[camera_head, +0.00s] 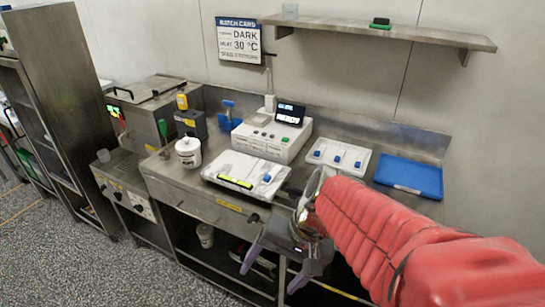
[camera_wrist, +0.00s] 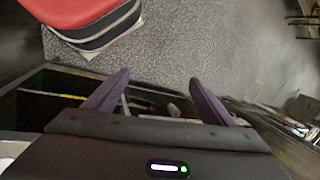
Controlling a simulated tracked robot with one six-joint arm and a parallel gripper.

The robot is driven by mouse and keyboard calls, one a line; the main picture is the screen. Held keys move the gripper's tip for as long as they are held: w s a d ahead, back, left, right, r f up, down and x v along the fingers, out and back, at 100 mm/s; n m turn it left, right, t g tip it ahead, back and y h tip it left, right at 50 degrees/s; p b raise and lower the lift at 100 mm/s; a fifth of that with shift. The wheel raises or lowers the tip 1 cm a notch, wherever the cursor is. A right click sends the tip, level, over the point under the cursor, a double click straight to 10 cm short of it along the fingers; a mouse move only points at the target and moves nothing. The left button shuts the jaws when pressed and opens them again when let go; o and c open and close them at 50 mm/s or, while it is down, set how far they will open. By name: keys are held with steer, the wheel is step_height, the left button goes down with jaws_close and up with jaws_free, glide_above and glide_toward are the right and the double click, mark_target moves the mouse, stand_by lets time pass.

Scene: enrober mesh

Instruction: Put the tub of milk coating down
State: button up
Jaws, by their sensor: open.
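A white tub (camera_head: 188,153) with a dark label stands upright on the steel counter (camera_head: 165,177), toward its left end. I cannot read its label well enough to tell the coating. Another pale tub (camera_head: 205,236) stands in shadow on the shelf under the counter. My gripper (camera_head: 272,275) hangs in front of the counter, below its top, to the right of both tubs and apart from them. In the wrist view my gripper (camera_wrist: 158,78) is open, with nothing between its fingers. No tub shows in that view.
A white tray (camera_head: 213,172) and a control box (camera_head: 255,142) are mid-counter. A second white tray (camera_head: 332,151) and a blue tray (camera_head: 410,174) lie to the right. A steel machine (camera_head: 153,108) stands at left.

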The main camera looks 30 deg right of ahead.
step_height(320, 180, up, 8)
steer(key=a+n+t+h, duration=0.1)
steer(key=n+t+h, duration=0.2)
steer(key=n, duration=0.4)
steer(key=shift+w+n+t+h, duration=0.15)
steer(key=shift+n+t+h, duration=0.15)
steer(key=shift+h, duration=0.2)
steer(key=shift+a+r, duration=0.1)
steer(key=shift+c, duration=0.2)
